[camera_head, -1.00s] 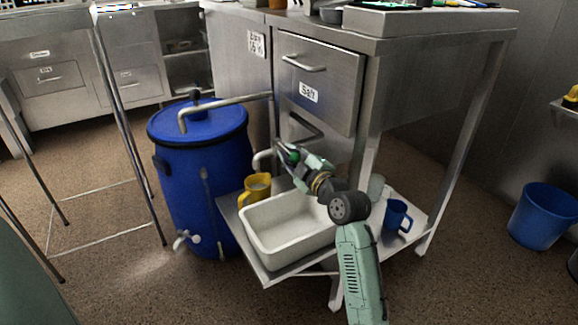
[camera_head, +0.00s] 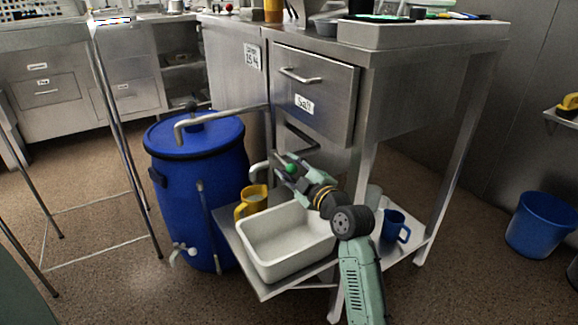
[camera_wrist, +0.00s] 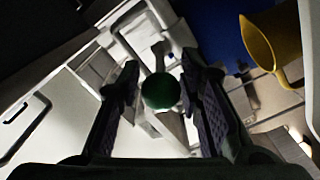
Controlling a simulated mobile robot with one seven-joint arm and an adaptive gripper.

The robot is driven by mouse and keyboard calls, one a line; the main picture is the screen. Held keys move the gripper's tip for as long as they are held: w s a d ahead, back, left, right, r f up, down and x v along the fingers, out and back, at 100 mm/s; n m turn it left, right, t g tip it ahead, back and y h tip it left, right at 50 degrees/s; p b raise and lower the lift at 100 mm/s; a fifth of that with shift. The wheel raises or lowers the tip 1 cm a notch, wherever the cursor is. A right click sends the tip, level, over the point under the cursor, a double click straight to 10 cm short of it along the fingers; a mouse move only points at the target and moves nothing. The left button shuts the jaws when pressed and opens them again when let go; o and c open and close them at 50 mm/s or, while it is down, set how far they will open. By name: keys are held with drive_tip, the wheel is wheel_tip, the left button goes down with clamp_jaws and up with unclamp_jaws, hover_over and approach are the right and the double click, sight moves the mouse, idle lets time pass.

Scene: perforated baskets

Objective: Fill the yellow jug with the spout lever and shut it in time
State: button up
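The yellow jug (camera_head: 256,198) stands upright on the low steel shelf, under or close to the curved spout pipe (camera_head: 257,168). Something pale shows inside it, but I cannot tell the level. Part of the jug also shows at the right of the wrist view (camera_wrist: 272,45). The lever's green ball knob (camera_head: 290,168) is beside the cabinet, to the right of the jug. My gripper (camera_wrist: 160,85) is open, with its two dark fingers on either side of the green knob (camera_wrist: 161,91). Narrow gaps show beside the knob. Most of the lever is hidden.
A white tub (camera_head: 270,262) sits on the shelf, right of the jug and below my gripper. A blue mug (camera_head: 393,226) stands farther right. A blue barrel (camera_head: 180,195) is left of the shelf. The steel cabinet (camera_head: 320,95) stands close behind my gripper.

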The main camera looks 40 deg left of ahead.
drive_tip(key=v, duration=0.6)
drive_tip(key=shift+d, duration=0.2)
drive_tip(key=shift+s, duration=0.1)
